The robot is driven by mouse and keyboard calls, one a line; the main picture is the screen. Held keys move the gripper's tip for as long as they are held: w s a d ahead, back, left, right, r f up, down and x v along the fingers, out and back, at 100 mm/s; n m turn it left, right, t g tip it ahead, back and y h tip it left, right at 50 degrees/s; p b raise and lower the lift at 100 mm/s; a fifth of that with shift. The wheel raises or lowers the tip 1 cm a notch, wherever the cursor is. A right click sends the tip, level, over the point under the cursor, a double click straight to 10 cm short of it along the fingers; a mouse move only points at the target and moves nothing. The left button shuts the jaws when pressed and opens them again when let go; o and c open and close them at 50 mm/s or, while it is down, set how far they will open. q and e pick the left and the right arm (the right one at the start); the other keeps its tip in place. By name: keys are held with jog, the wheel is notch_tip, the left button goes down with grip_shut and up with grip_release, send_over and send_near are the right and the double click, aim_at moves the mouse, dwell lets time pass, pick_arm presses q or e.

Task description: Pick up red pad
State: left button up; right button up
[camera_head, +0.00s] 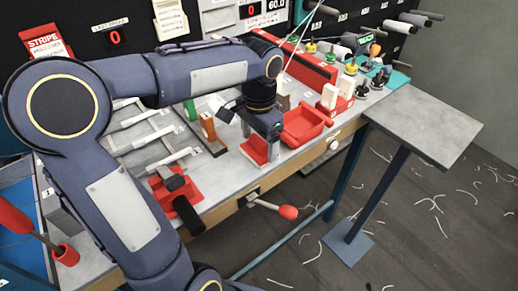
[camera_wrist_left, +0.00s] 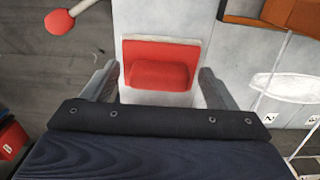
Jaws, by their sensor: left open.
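The red pad (camera_head: 254,150) lies on the light grey workbench near its front edge, left of a red tray. In the left wrist view the pad (camera_wrist_left: 160,64) is a flat red plate with a raised rounded block. My left gripper (camera_head: 262,138) points down above the pad. In the left wrist view its two grey fingers (camera_wrist_left: 157,85) are spread, one to each side of the pad, with nothing between them clearly held. I cannot tell the exact height of the fingertips above the bench. My right gripper is not in view.
A red tray (camera_head: 304,123) stands just right of the pad. An orange-brown block (camera_head: 208,126) stands to the left. A lever with a red knob (camera_head: 288,212) sticks out from the bench front. Metal racks (camera_head: 150,135) with white rollers lie further left.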

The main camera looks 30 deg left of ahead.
aim_at(259, 140)
pick_arm(q)
jog(key=c, duration=1.1)
jog(key=shift+r, duration=0.15)
jog(key=shift+r, duration=0.25)
notch_tip(259, 140, up, 2)
jog(key=shift+r, duration=0.2)
jog(key=s+d+r, duration=0.8)
jog(key=s+r, duration=0.2)
jog(key=s, duration=0.1)
jog(key=shift+d+p, duration=0.3)
jog(key=shift+p, duration=0.1)
